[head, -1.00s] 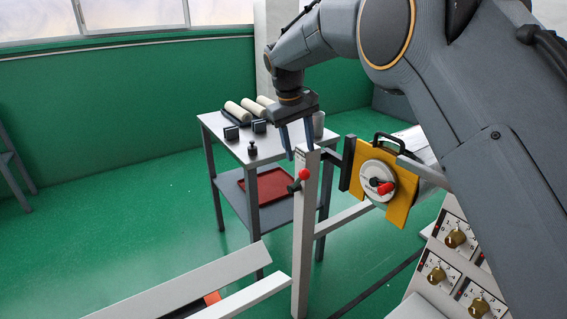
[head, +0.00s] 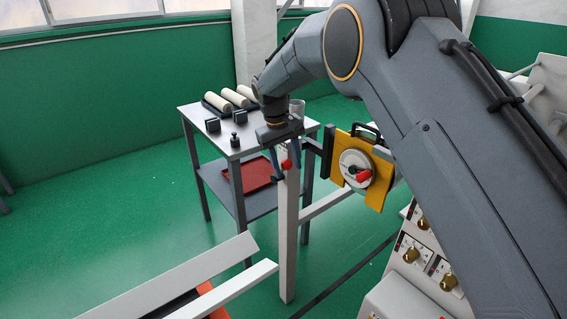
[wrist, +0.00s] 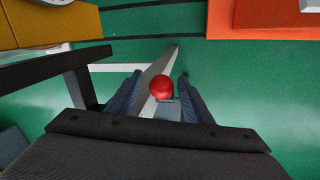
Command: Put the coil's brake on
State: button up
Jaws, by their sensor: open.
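A red ball knob (head: 287,164) sits near the top of an upright pale post (head: 288,230). In the wrist view the red ball (wrist: 162,88) lies between my fingers, with a gap visible on each side. My gripper (head: 286,173) is open and points down around the ball; in the wrist view my gripper (wrist: 160,80) shows both dark blue fingers apart. The lever under the ball is mostly hidden. A yellow plate (head: 378,187) with a round white dial (head: 352,160) and a red handle (head: 363,176) stands right of the post.
Behind the post stands a table (head: 222,145) with pale rolls (head: 233,98) and small dark blocks; a red tray (head: 250,172) lies on its lower shelf. A control panel with knobs (head: 411,255) is at lower right. Pale rails (head: 190,280) cross the lower left.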

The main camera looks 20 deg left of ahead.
grip_shut()
jog(key=shift+w+a+r+b, duration=0.15)
jog(key=shift+w+a+b, duration=0.15)
jog(key=shift+b, duration=0.1)
jog(key=shift+w+a+r+g+h+b, duration=0.1)
jog(key=shift+a+r+g+h+b, duration=0.3)
jog(key=shift+h, duration=0.3)
jog(key=shift+d, duration=0.1)
